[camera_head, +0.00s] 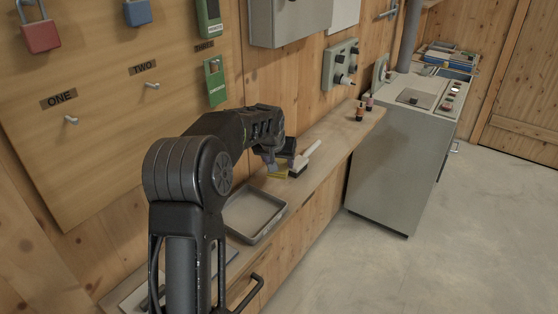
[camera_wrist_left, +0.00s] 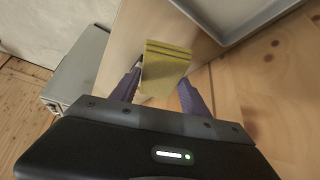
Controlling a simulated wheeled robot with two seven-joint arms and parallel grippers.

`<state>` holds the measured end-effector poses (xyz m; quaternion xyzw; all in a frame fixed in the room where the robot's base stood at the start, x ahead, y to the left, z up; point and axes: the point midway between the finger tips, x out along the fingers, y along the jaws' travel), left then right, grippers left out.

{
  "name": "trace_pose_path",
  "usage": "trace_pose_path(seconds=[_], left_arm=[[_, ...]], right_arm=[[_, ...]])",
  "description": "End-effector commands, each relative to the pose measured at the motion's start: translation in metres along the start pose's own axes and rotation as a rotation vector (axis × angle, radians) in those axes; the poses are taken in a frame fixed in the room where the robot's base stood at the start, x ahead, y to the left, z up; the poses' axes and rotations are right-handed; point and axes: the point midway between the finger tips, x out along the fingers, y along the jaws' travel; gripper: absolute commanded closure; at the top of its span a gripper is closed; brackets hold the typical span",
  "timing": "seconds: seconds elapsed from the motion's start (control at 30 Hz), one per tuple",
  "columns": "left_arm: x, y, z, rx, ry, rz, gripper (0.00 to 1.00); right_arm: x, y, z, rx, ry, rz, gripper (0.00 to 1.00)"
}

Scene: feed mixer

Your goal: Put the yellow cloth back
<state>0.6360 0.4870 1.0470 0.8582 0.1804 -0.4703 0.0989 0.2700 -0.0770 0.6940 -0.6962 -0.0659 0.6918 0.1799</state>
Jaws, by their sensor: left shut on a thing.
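The yellow cloth (camera_wrist_left: 166,60) sits between the purple fingertips of my left gripper (camera_wrist_left: 160,90) in the left wrist view. The gripper is shut on it. In the head view my left gripper (camera_head: 280,163) is low over the wooden shelf, and a small yellow part of the cloth (camera_head: 276,175) shows below it. The rest of the cloth is hidden by the gripper there. I cannot tell whether the cloth touches the shelf. My right gripper is in neither view.
A grey tray (camera_head: 281,213) lies on the wooden shelf (camera_head: 334,134), nearer than the gripper. A white-handled brush (camera_head: 308,153) is just right of the gripper. Two small bottles (camera_head: 360,113) stand farther along. A grey cabinet (camera_head: 398,150) stands beyond; padlocks hang on the board at left.

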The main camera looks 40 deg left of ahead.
Motion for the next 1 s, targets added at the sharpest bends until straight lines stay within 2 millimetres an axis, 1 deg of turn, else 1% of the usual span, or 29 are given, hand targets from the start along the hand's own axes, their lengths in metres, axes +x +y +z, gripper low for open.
trace_pose_path(seconds=[0.17, 0.63, 0.8, 1.0], left_arm=[[0.009, 0.0, 0.006, 0.0, -0.001, 0.0, 0.79], [0.049, 0.0, 0.031, 0.0, 0.0, 0.0, 0.79], [0.056, 0.0, 0.036, 0.0, -0.001, 0.0, 0.79], [0.057, 0.0, 0.036, 0.0, 0.0, 0.0, 0.79]], right_arm=[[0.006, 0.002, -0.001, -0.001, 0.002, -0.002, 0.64], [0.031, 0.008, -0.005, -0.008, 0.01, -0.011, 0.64], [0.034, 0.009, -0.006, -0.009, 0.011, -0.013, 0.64], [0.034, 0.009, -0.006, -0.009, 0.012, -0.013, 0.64]])
